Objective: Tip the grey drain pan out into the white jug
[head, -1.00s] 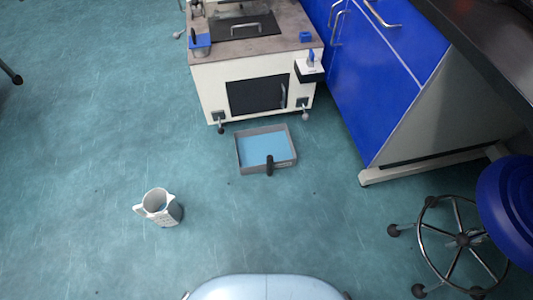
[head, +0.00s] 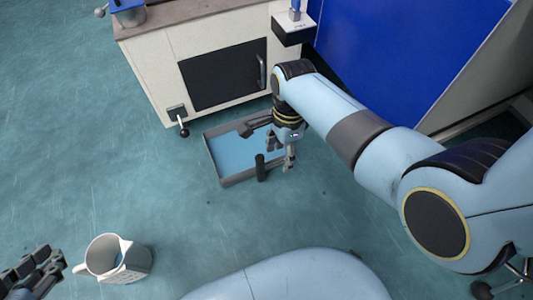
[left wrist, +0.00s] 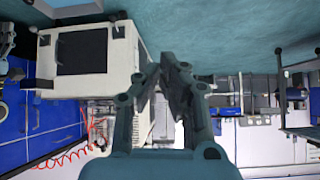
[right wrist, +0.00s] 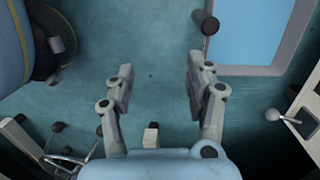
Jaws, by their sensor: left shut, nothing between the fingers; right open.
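The grey drain pan (head: 236,181) lies flat on the floor in front of the cabinet, with blue liquid in it and a dark upright handle (head: 261,168) on its near side. My right gripper (head: 280,154) is open above the pan's right side; the right wrist view shows the fingers (right wrist: 160,75) empty, with the pan rim (right wrist: 245,70) and handle (right wrist: 205,22) beyond to the right. The white jug (head: 128,265) stands upright on the floor at lower left, its handle pointing left. My left gripper (head: 35,268) is beside it, left of the handle; its fingers (left wrist: 175,72) are shut and empty.
A blue cupboard (head: 385,45) stands at right behind my right arm. Floor between jug and pan is clear.

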